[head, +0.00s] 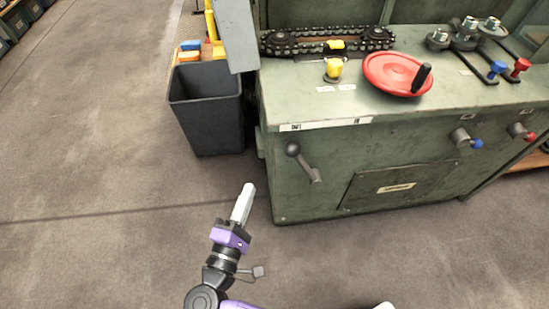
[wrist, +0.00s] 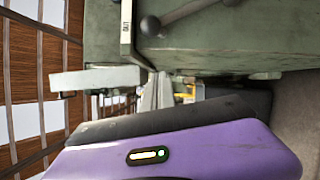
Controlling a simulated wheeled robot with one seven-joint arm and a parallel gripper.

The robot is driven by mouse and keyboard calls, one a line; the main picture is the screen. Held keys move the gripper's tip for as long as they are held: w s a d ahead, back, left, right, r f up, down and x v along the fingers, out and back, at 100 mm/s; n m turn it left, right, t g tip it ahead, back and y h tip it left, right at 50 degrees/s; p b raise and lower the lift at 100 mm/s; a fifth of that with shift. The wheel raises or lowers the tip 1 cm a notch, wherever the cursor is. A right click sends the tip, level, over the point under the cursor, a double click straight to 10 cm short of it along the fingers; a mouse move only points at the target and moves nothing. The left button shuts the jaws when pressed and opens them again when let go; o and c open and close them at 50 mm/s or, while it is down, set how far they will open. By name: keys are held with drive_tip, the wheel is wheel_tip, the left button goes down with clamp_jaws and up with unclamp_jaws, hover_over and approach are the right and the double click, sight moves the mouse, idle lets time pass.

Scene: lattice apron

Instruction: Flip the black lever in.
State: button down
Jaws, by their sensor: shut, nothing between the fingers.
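The black lever (head: 303,161) is on the front of the green machine, below a white label strip. Its round dark knob is at the upper left and its arm slants down to the right, so it leans toward the strip's left end. In the wrist view the lever (wrist: 180,14) shows at the top, with its knob near the machine's edge. My gripper (head: 248,188) is shut and empty, in front of and to the left of the lever, apart from it. Its fingers (wrist: 158,92) also show in the wrist view.
A dark bin (head: 207,110) stands left of the machine (head: 400,140). A red handwheel (head: 390,75), a chain (head: 325,42) and a yellow knob (head: 334,68) are on top. Blue-tipped (head: 466,139) and red-tipped (head: 521,132) levers are at the right. The floor in front is clear.

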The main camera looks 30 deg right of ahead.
drive_tip(key=shift+w+d, duration=0.1)
drive_tip(key=x, duration=0.3)
drive_tip(key=s+d+x, duration=0.1)
drive_tip(key=x, duration=0.6)
drive_tip(key=shift+s+d+r, duration=0.15)
drive_tip(key=shift+d+r, duration=0.15)
drive_tip(key=shift+d, duration=0.05)
drive_tip(key=shift+s+d+r+p, duration=0.15)
drive_tip(key=shift+s+d+p, duration=0.2)
drive_tip(key=shift+d, duration=0.4)
